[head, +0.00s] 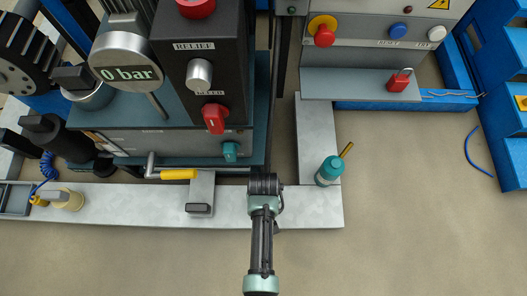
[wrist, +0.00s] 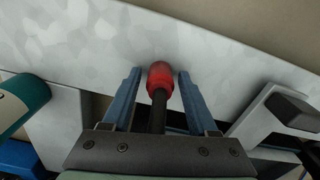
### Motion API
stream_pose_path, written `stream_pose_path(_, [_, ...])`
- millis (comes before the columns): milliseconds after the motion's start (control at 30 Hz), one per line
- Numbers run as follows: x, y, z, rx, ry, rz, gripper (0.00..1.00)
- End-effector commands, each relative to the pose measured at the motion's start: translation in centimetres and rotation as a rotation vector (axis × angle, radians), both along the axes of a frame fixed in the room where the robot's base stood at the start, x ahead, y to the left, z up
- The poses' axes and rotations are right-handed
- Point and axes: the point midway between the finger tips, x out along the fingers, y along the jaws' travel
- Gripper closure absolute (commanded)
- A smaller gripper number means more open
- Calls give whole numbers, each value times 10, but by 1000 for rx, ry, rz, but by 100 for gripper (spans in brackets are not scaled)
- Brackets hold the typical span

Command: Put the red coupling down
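The red coupling (wrist: 160,79) shows in the wrist view on the end of a short black hose or rod (wrist: 158,115). It is between the two blue fingers of my gripper (wrist: 160,71), with a gap on each side, so the gripper is open around it. The pale grey bench (wrist: 95,38) is behind the coupling; I cannot tell if the two touch. In the head view my gripper (head: 265,186) is over the front strip of the bench (head: 314,208), and the coupling is hidden there.
A teal-capped bottle (head: 328,172) stands right of my gripper. A grey bracket block (head: 199,210) and a yellow-handled crank (head: 178,174) are to the left. The black control box (head: 202,60) with the 0 bar gauge (head: 128,73) rises behind. Open floor (head: 420,210) lies right.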

Motion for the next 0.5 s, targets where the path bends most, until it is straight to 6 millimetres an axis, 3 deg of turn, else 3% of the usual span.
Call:
stream_pose_path(333, [0,0,2,0,1,0,33])
stream_pose_path(500, [-1,0,21,0,1,0,33])
